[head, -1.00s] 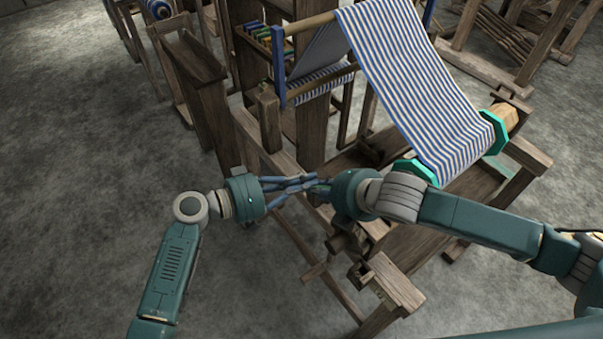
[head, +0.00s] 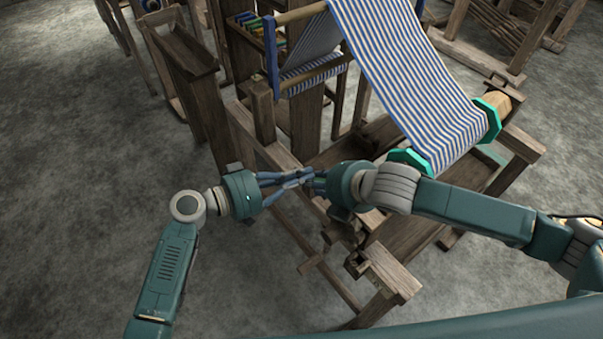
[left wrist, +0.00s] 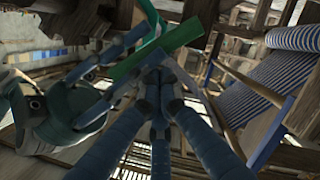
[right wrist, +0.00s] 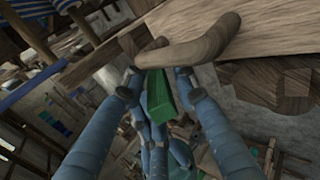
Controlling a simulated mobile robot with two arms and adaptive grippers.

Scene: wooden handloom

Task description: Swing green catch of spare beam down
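The green catch shows as a flat green bar (left wrist: 155,55) in the left wrist view and as a green block (right wrist: 157,92) beside a curved wooden piece (right wrist: 190,45) in the right wrist view. My left gripper (head: 308,175) has its blue fingertips drawn together; in its wrist view the tips (left wrist: 157,78) lie just below the bar, with nothing clearly between them. My right gripper (right wrist: 158,82) has its fingers spread on both sides of the green block, with gaps. In the head view the two grippers meet and hide the catch. I cannot single out the spare beam.
The wooden loom (head: 262,112) stands beyond my grippers. Blue-striped cloth (head: 405,75) runs down to a roller with green end plates (head: 408,160). Posts and wooden parts (head: 385,275) crowd below my right arm. Bare floor (head: 90,190) lies open at the left.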

